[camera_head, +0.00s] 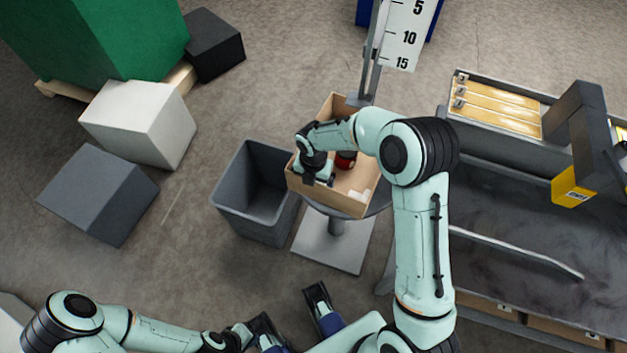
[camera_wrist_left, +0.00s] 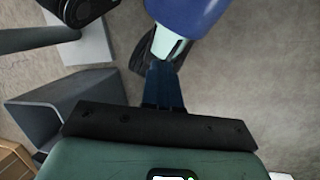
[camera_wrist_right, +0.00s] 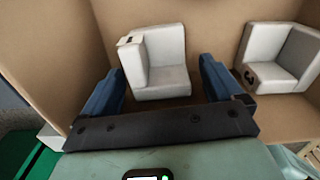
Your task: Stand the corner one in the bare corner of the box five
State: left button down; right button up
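An open cardboard box (camera_head: 347,206) stands on a round-topped stand. My right gripper (camera_head: 318,178) reaches down into it. In the right wrist view the open right gripper (camera_wrist_right: 160,88) has its blue fingers on either side of a white corner piece (camera_wrist_right: 162,80) standing by the box wall; I cannot tell whether they touch it. A second white corner piece (camera_wrist_right: 282,50), with a dark mark on it, stands to the right. A red object (camera_head: 345,160) shows in the box beside my wrist. My left gripper (camera_wrist_left: 163,88) is shut and empty, low and away from the box.
A grey open bin (camera_head: 238,208) stands left of the box. A post with a scale board (camera_head: 408,35) rises behind it. A workbench (camera_head: 530,265) with a tray of yellow pieces (camera_head: 500,105) lies right. Grey and white blocks (camera_head: 140,120) lie on the floor left.

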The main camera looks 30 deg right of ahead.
jog(key=shift+s+a+f, duration=0.2)
jog(key=shift+f, duration=0.05)
notch_tip(320, 180, up, 14)
jog(key=p, duration=0.2)
jog(key=shift+w+d, duration=0.15)
jog(key=shift+f, duration=0.1)
